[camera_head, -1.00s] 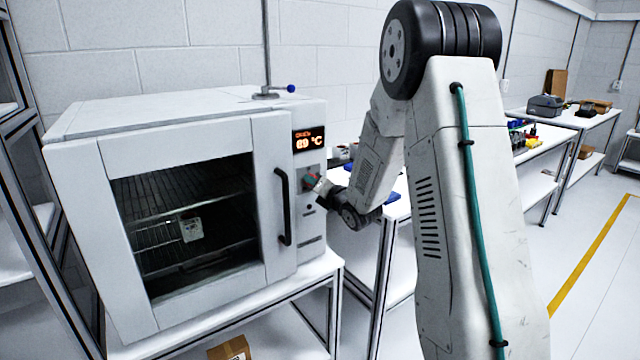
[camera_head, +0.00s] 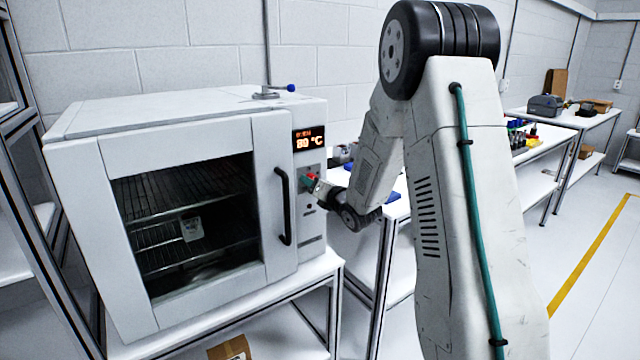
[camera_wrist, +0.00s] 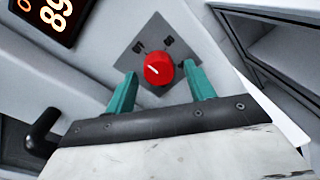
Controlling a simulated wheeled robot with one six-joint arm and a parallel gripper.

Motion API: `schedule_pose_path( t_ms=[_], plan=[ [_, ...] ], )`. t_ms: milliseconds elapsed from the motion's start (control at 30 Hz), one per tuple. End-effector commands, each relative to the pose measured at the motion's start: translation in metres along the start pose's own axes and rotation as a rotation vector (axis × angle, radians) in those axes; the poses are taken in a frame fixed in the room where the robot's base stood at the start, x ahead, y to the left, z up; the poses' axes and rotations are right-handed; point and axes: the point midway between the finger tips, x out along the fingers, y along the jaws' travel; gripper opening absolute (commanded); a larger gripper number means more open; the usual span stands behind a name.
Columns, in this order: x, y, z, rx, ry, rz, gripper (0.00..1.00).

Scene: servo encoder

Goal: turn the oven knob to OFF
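The oven (camera_head: 190,210) is a white box with a glazed door, at the left in the head view. Its round red knob (camera_wrist: 158,69) has a white pointer line and sits on a grey plate (camera_wrist: 126,62) with small dark marks. In the wrist view the plate looks turned like a diamond and the pointer aims to the upper left. My gripper (camera_wrist: 161,75) has teal fingers, open, one on each side of the knob with a visible gap on both sides. In the head view my gripper (camera_head: 308,181) is at the oven's control panel, small and partly hidden by my wrist.
An orange temperature display (camera_head: 309,139) is above the knob; it also shows in the wrist view (camera_wrist: 52,12). A black door handle (camera_head: 284,206) stands out left of the knob. A workbench (camera_head: 389,207) is behind my arm. Open floor lies at the right.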

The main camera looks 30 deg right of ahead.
Motion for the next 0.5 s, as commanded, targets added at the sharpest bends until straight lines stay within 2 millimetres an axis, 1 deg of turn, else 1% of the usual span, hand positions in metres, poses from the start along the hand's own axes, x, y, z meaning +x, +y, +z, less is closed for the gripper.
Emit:
schedule_pose_path(
  t_ms=[300, 367, 500],
  plan=[
    [-0.002, 0.0, 0.002, 0.0, -0.003, 0.001, 0.55],
    [-0.007, 0.0, 0.002, 0.0, -0.003, 0.0, 0.55],
    [-0.029, 0.0, 0.002, 0.0, -0.003, -0.001, 0.55]
  ],
)
